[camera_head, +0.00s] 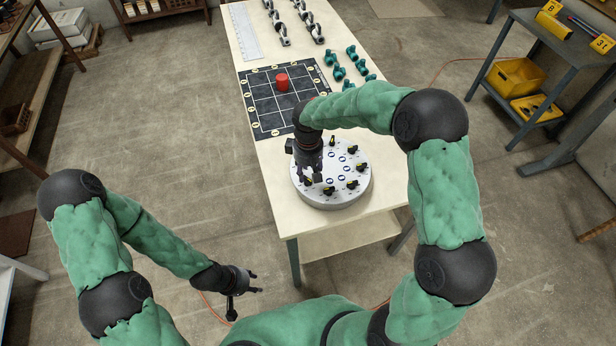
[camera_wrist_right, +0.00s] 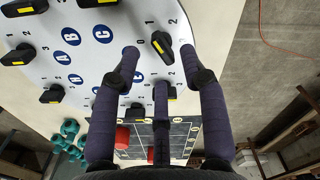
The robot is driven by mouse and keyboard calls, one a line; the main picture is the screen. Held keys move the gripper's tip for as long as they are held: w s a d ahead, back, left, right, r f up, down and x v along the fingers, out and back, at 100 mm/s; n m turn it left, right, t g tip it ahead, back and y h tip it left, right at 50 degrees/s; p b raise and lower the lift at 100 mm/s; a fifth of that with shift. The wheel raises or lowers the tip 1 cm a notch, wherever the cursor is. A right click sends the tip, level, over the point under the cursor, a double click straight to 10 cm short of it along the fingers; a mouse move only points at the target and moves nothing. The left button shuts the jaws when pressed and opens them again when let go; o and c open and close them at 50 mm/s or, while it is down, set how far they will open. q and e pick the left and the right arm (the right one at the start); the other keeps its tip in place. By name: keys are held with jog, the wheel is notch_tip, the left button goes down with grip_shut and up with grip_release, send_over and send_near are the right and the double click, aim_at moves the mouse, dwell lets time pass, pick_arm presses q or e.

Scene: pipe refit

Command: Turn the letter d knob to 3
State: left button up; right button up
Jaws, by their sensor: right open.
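The round white panel (camera_head: 335,196) with several black knobs stands on the near end of the table. My right gripper (camera_head: 318,180) is over the panel's left near part, pointing down. In the right wrist view its open fingers (camera_wrist_right: 160,62) flank a black knob (camera_wrist_right: 162,44) with a yellow mark, numbers around it; contact cannot be told. Another knob (camera_wrist_right: 168,92) is partly hidden by the middle finger. Badges near the fingers are partly covered, so the letter d is not readable. My left gripper (camera_head: 248,290) is open and empty, low left of the table.
A black grid mat (camera_head: 262,118) with a red cylinder (camera_head: 282,82) lies behind the panel. Green fittings (camera_head: 352,54) and grey fittings lie further back, beside a white ruler (camera_head: 245,30). A shelf with yellow bins (camera_head: 518,76) stands at the right.

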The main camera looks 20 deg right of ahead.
aim_at(308, 178)
jog(key=shift+f, duration=1.65)
grip_shut()
